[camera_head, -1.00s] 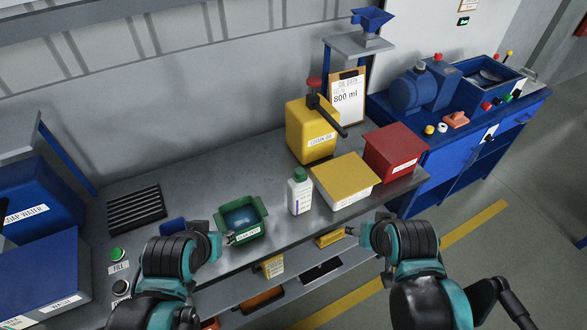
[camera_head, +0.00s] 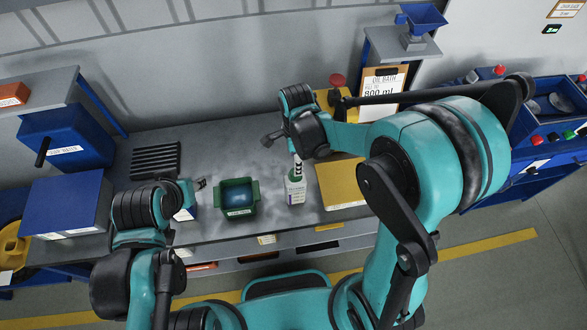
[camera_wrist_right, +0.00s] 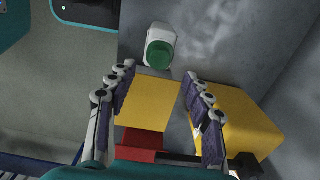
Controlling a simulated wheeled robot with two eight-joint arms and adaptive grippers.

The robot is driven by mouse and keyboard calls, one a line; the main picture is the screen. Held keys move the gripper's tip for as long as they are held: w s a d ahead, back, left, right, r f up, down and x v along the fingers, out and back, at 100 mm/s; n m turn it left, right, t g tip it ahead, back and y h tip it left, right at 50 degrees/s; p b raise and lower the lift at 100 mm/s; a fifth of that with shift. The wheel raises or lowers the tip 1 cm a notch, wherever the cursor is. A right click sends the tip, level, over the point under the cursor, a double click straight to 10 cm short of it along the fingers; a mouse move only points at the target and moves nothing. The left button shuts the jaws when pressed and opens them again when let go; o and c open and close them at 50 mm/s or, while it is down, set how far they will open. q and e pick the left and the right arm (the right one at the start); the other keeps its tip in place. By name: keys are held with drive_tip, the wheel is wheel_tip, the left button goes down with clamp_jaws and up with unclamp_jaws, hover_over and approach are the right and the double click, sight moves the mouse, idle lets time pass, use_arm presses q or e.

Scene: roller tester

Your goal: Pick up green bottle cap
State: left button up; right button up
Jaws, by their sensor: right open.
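The green bottle cap (camera_wrist_right: 160,54) tops a white bottle (camera_head: 295,190) standing on the grey bench. In the right wrist view it shows from above, just beyond the fingertips. My right gripper (camera_wrist_right: 158,74) is open, with nothing between its fingers. In the head view, my right gripper (camera_head: 297,158) points down over the bottle, and the cap is partly hidden there. My left gripper (camera_head: 201,184) is left of the green tray, away from the bottle; its fingers are too small to read.
A green tray (camera_head: 254,189) stands left of the bottle. A yellow box (camera_head: 340,184) stands close on its right. A yellow canister (camera_head: 324,98) and a clipboard (camera_head: 380,94) are behind, partly covered by my right arm. A black ribbed rack (camera_head: 155,160) lies at the left.

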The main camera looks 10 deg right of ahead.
wheel_tip(320, 180, down, 6)
drive_tip(key=shift+f+b, duration=0.1)
drive_tip(key=shift+b, duration=0.4)
drive_tip(key=c, duration=1)
